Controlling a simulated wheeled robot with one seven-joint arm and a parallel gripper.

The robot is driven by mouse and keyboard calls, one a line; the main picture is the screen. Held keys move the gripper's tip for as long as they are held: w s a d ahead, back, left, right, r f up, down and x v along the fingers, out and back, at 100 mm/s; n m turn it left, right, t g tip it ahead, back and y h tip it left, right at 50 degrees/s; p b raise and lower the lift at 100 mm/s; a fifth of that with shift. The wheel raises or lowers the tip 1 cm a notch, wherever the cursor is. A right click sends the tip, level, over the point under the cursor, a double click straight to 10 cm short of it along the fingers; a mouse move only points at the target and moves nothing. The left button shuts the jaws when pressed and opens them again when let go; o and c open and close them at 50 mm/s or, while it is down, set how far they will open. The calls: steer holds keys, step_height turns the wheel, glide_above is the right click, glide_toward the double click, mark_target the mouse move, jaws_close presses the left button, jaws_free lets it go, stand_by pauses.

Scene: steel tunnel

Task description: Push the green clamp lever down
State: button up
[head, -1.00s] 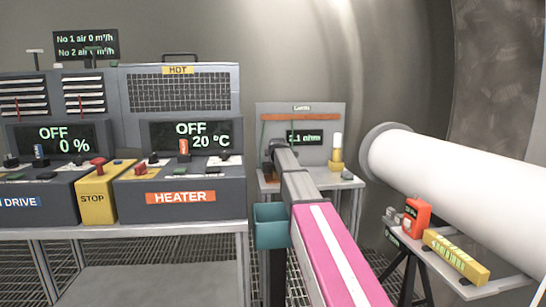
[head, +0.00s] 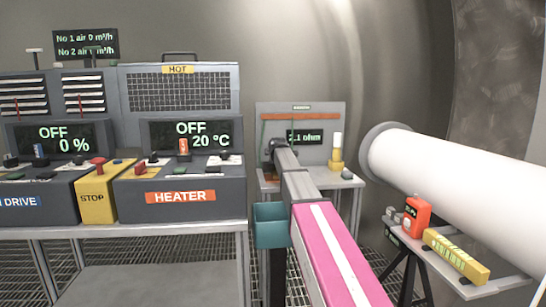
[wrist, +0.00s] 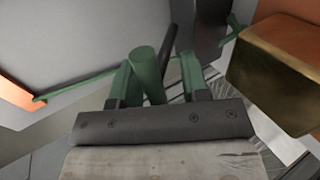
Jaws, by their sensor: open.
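The green clamp lever (wrist: 148,75) shows in the wrist view as a thick green rod with a rounded end, between my gripper's two fingers. My gripper (wrist: 160,76) is open, its fingers standing to the left and right of the rod. I cannot tell whether either finger touches it. In the head view my gripper (head: 280,150) is at the front of the upright grey panel (head: 318,112), left of its "2.1 ohm" display. The lever is hidden there behind my gripper and arm.
A brass-coloured block (wrist: 285,75) is close on the right in the wrist view. A yellow holder with a white rod (head: 336,160) stands right of my gripper. The heater console (head: 180,195) is left; a large white pipe (head: 450,175) is right.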

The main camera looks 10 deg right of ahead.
steer(key=v, duration=1)
steer(key=shift+w+r, duration=0.1)
steer(key=shift+r, duration=0.15)
jaws_close()
steer(key=w+d+r+m+g, duration=0.1)
steer(key=w+r+m+g, duration=0.4)
steer(key=m, duration=0.4)
steer(key=w+r+m+g, duration=0.3)
steer(key=r+m+g, duration=0.2)
steer(key=r+m, duration=0.3)
steer(key=shift+m, duration=0.5)
steer(key=x, duration=1)
steer(key=shift+s+d+f, duration=0.1)
steer(key=shift+d+f, duration=0.05)
steer(key=shift+f, duration=0.2)
steer(key=shift+s+f, duration=0.75)
steer(key=shift+f, duration=0.25)
steer(key=shift+s+f, duration=0.25)
steer(key=shift+f, duration=0.3)
